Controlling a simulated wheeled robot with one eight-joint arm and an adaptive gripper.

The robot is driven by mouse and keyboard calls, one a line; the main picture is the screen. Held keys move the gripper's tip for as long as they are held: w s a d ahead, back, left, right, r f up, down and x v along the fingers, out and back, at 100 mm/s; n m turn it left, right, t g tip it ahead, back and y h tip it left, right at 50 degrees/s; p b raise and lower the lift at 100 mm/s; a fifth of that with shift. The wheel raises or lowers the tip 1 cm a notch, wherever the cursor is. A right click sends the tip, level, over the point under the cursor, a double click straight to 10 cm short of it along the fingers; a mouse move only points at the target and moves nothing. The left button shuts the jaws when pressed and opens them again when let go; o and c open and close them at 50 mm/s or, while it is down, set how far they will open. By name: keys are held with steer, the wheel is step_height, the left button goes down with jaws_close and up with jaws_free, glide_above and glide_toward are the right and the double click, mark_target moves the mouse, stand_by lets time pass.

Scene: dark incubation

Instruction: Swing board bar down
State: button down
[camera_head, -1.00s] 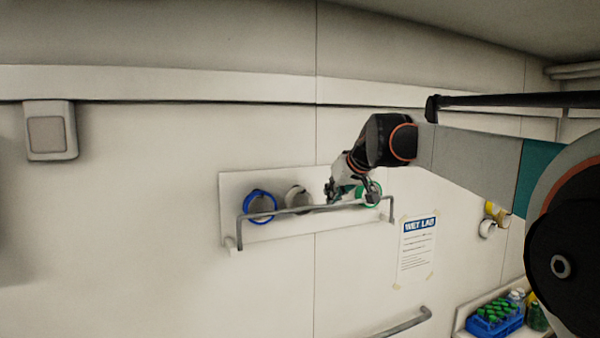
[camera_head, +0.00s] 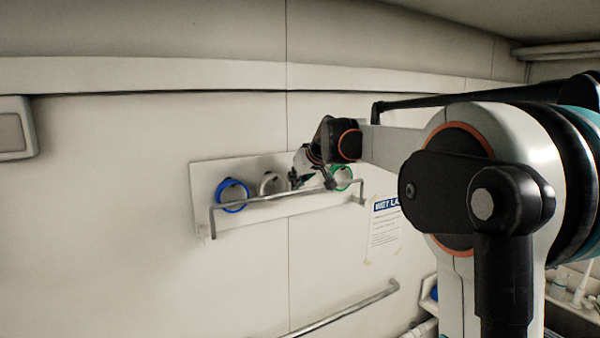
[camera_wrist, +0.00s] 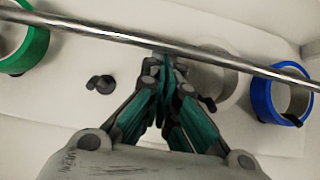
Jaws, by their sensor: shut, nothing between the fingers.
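A pale board (camera_head: 202,182) is fixed to the wall, with a blue ring (camera_head: 232,194), a grey-white ring (camera_head: 268,184) and a green ring (camera_head: 341,178) on it. The grey metal bar (camera_head: 250,199) runs across the lower front of the board between two bent end arms. In the wrist view the bar (camera_wrist: 100,30) crosses the top of the picture at a slant. My gripper (camera_head: 295,181) is shut and empty, between the grey-white and green rings. In the wrist view its fingertips (camera_wrist: 166,62) are close to the bar; whether they touch it is unclear.
A WET LAB sheet (camera_head: 384,228) is taped to the wall right of the board. A handrail (camera_head: 345,310) runs below it. A wall box (camera_head: 12,128) is at far left. My arm covers much of the right side.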

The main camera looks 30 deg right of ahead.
steer(key=shift+w+f, duration=0.2)
steer(key=shift+w, duration=0.05)
steer(key=shift+s, duration=0.1)
